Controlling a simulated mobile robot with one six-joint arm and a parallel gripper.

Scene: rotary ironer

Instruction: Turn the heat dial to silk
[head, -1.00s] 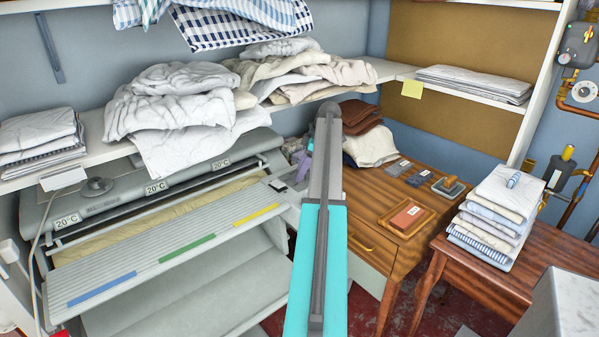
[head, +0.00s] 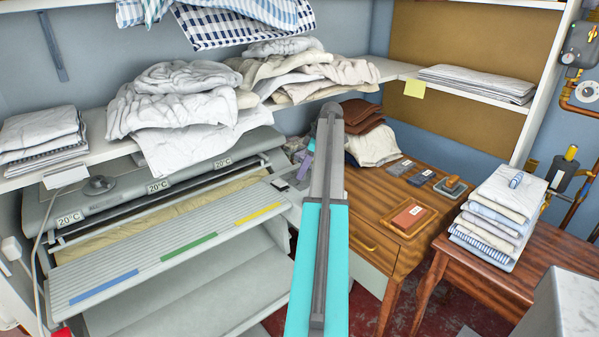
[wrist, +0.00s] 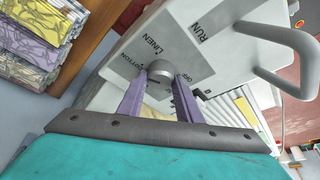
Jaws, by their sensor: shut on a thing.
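The heat dial (wrist: 158,69) is a small round grey knob on the ironer's pale control panel (wrist: 201,77) in the wrist view. The purple fingers of my gripper (wrist: 159,80) stand on both sides of it and are shut on it. The printed words LINEN, COTTON and OFF show around the dial. I cannot read a silk mark, and I cannot tell which mark the dial points to. In the head view the ironer (head: 170,235) stands at left, and my arm hides the dial.
A curved grey handle (wrist: 304,50) sticks out beside the word RUN on the panel. Folded patterned cloth (wrist: 40,30) lies at upper left in the wrist view. A wooden desk (head: 385,213) stands right of the ironer, under a laundry shelf (head: 95,150).

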